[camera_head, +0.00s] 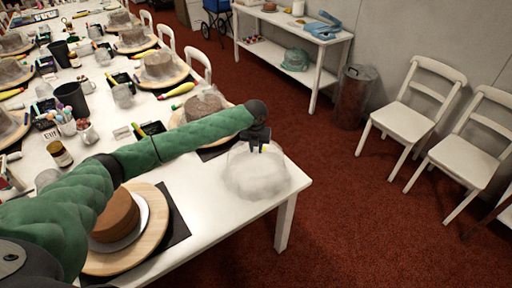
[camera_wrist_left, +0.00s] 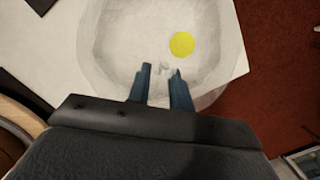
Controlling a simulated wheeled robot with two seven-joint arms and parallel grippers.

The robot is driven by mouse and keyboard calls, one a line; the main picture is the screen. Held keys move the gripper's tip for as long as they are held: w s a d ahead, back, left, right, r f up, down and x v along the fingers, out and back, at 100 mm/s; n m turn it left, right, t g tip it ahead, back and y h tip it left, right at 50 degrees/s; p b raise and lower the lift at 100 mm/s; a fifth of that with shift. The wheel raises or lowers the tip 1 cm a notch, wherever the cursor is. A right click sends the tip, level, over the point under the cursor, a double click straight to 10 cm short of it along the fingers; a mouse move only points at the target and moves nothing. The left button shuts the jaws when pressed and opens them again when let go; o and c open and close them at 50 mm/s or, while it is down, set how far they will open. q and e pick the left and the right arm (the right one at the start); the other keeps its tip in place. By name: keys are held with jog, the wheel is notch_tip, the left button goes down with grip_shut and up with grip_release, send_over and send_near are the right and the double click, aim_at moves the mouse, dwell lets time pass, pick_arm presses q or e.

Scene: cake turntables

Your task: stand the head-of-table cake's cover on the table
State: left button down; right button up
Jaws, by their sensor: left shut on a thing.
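The cake at the head of the table (camera_head: 117,218) is brown and uncovered, on a white plate on a round wooden turntable (camera_head: 160,235). Its cover, a clear whitish dome (camera_head: 258,178), is at the table's near right corner, apart from the cake. My left gripper (camera_head: 258,150) is above the dome, shut on its top. In the left wrist view the two fingers (camera_wrist_left: 162,85) close on the knob at the middle of the dome (camera_wrist_left: 125,40). The dome looks upright. I cannot tell whether its rim touches the table. My right gripper is not in view.
The white table (camera_head: 225,222) ends close to the dome, with red carpet beyond. Other covered cakes (camera_head: 205,108) line the table's right side. Cups, jars and a tin (camera_head: 60,153) crowd its middle. Two white chairs (camera_head: 410,100) stand at the right wall.

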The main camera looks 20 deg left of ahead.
pick_arm(q)
jog(key=c, duration=1.3)
grip_release()
jog(key=shift+o, duration=0.2)
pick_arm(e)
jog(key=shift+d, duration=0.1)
pick_arm(q)
jog(key=shift+r, duration=0.55)
jog(key=r+b, duration=0.1)
jog(key=r, duration=0.2)
jog(key=shift+s+b, duration=0.2)
jog(key=shift+b, duration=0.15)
notch_tip(320, 180, up, 8)
jog(key=s+b, duration=0.1)
jog(key=b, duration=0.1)
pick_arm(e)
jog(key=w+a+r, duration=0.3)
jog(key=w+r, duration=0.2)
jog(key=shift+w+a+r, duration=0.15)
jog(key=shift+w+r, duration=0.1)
pick_arm(q)
jog(key=shift+d, duration=0.15)
